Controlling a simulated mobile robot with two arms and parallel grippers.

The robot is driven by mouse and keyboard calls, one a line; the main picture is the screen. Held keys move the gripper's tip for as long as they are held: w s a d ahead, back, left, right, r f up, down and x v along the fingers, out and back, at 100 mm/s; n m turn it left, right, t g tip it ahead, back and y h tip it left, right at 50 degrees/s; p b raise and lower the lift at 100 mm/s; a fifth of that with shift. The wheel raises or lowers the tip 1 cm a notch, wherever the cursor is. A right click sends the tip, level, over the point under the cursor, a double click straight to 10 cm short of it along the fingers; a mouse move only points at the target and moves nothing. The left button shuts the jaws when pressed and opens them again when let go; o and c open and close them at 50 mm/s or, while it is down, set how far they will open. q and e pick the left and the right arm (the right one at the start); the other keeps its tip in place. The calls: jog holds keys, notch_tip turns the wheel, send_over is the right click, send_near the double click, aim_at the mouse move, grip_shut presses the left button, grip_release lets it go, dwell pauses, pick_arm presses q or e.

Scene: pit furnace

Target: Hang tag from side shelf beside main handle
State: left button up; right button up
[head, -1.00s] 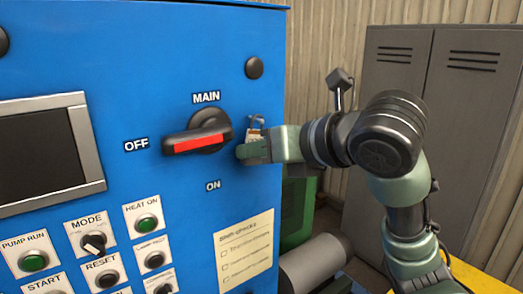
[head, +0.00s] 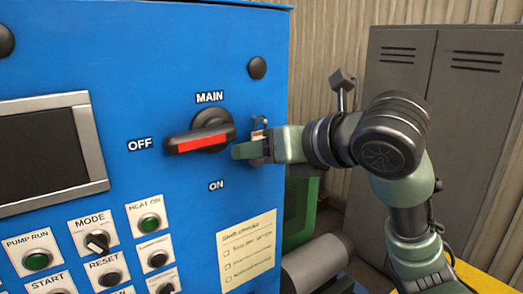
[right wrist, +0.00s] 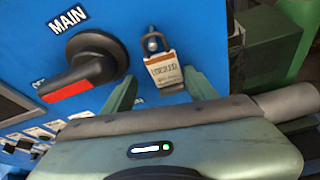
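The hook (head: 260,125) also shows in the head view, just right of the main handle (head: 200,142). This black handle with a red stripe points left toward OFF. My right gripper (right wrist: 162,80) is open, with one finger on each side of the tag and gaps between. In the head view, its fingers hide most of the tag. My left gripper is not in view.
The blue control panel (head: 110,190) carries a screen (head: 45,150), several buttons and a paper checklist (head: 247,248) below the gripper. Grey lockers (head: 450,110) stand at the right. A grey cylinder (head: 318,262) lies low beside the panel.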

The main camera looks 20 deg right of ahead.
jog(key=b+v, duration=0.3)
jog(key=v, duration=0.4)
notch_tip(320, 180, down, 34)
jog(key=w+m+g+h, duration=0.15)
jog(key=m+g, duration=0.25)
jog(key=m, duration=1.6)
jog(key=s+d+f+m+g+h, duration=0.2)
jog(key=s+f+m, duration=0.6)
jog(key=s+f, duration=0.3)
jog(key=s+d+f+m+g+h, duration=0.2)
jog(key=s+d+f+m+g, duration=0.1)
jog(key=s+f+m, duration=0.65)
jog(key=s+f+n+g+b, duration=0.1)
jog(key=s+f+b, duration=0.15)
jog(key=f, duration=1.55)
jog(key=s+f+b, duration=0.1)
jog(key=f+b, duration=0.3)
jog(key=f, duration=1.3)
jog(key=s+d+f+b, duration=0.1)
jog(key=s+f+b, duration=0.1)
jog(key=s+f, duration=0.6)
jog(key=s+d+f+g+b, duration=0.1)
jog(key=s+f+b, duration=0.2)
jog(key=s+f, duration=0.5)
notch_tip(320, 180, down, 5)
jog(key=shift+s+d+r, duration=0.2)
jog(key=shift+d, duration=0.1)
